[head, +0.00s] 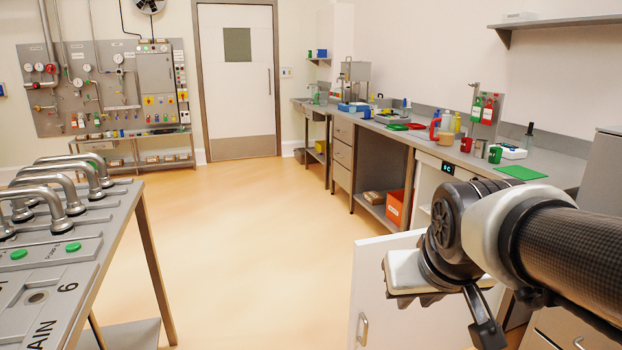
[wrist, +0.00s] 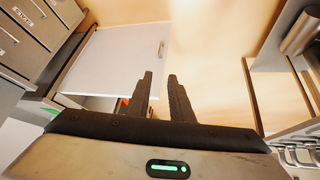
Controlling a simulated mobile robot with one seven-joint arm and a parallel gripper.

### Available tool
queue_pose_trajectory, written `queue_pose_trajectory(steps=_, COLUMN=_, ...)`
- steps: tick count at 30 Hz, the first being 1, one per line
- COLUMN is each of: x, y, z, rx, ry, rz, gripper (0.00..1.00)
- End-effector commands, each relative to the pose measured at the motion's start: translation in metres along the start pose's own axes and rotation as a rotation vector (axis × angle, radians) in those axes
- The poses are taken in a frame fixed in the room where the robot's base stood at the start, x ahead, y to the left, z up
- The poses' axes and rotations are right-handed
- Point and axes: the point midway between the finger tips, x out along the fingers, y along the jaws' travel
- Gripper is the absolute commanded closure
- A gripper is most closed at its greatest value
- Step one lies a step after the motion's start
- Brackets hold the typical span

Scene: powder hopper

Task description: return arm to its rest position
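My arm reaches in from the right edge of the head view, and its dark wrist joint and white hand stand in front of an open white cabinet door (head: 385,305). In the wrist view my gripper (wrist: 160,76) shows two dark fingers with a clear gap between them and nothing held.
A long counter (head: 560,168) with bottles and trays runs along the right wall. A steel bench (head: 125,205) with curved pipes stands at left. The floor (head: 240,230) between them is clear. Grey drawers (wrist: 35,40) stand at the left in the wrist view.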

Motion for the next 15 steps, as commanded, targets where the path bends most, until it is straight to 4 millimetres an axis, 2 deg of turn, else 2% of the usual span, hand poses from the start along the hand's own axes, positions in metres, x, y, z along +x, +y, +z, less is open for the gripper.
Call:
queue_pose_trajectory(steps=3, x=-0.021, y=-0.009, z=0.034, rx=0.012, ry=-0.033, rz=-0.024, gripper=0.8)
queue_pose_trajectory(steps=9, x=-0.045, y=-0.022, z=0.088, rx=0.025, ry=-0.097, rz=-0.064, gripper=0.8)
queue_pose_trajectory(steps=11, x=-0.064, y=-0.02, z=0.073, rx=0.026, ry=-0.101, rz=-0.064, gripper=0.8)
queue_pose_trajectory(steps=15, x=-0.088, y=-0.018, z=0.056, rx=0.025, ry=-0.101, rz=-0.063, gripper=0.8)
